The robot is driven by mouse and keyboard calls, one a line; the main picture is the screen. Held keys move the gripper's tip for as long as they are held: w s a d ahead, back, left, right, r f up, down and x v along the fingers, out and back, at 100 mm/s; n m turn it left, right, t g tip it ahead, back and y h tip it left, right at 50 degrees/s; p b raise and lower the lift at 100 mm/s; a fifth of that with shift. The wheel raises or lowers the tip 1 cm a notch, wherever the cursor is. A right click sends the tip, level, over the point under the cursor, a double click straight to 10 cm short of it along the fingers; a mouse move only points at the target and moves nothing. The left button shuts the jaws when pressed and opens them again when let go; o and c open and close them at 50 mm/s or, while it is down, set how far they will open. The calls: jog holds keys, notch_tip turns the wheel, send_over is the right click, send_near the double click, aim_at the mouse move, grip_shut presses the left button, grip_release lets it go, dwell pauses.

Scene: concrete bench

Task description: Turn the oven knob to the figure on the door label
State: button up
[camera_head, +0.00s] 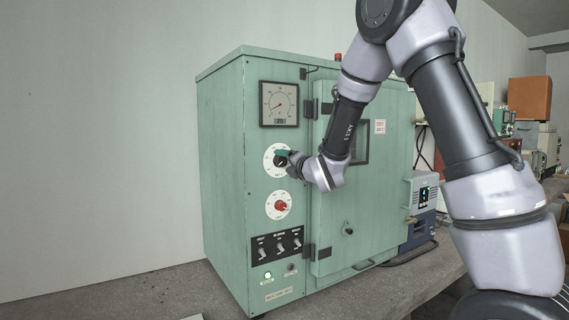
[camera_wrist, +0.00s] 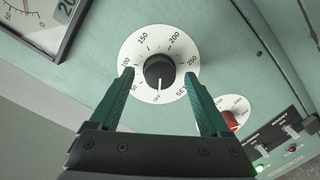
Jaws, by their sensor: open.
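The oven (camera_head: 225,180) is a pale green cabinet. Its black knob (camera_wrist: 158,71) sits on a white dial (camera_wrist: 136,50) with figures from 50 to 250, OFF and SET. The knob's pale mark appears to point toward OFF. My gripper (camera_wrist: 158,76) is open, with one green finger on each side of the knob and gaps between fingers and knob. In the head view my gripper (camera_head: 286,155) is at the dial. The door label (camera_head: 380,126) is white with red print, too small to read.
A red knob (camera_head: 282,206) on its own dial is below, with a black switch panel (camera_head: 276,246) under it. A gauge (camera_head: 279,104) is above. The door has a small latch (camera_head: 347,229). A grey-blue device (camera_head: 423,195) stands right of the oven on the bench.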

jog(key=shift+w+a, duration=0.1)
jog(key=shift+w, duration=0.2)
grip_shut()
jog(key=shift+m, duration=0.3)
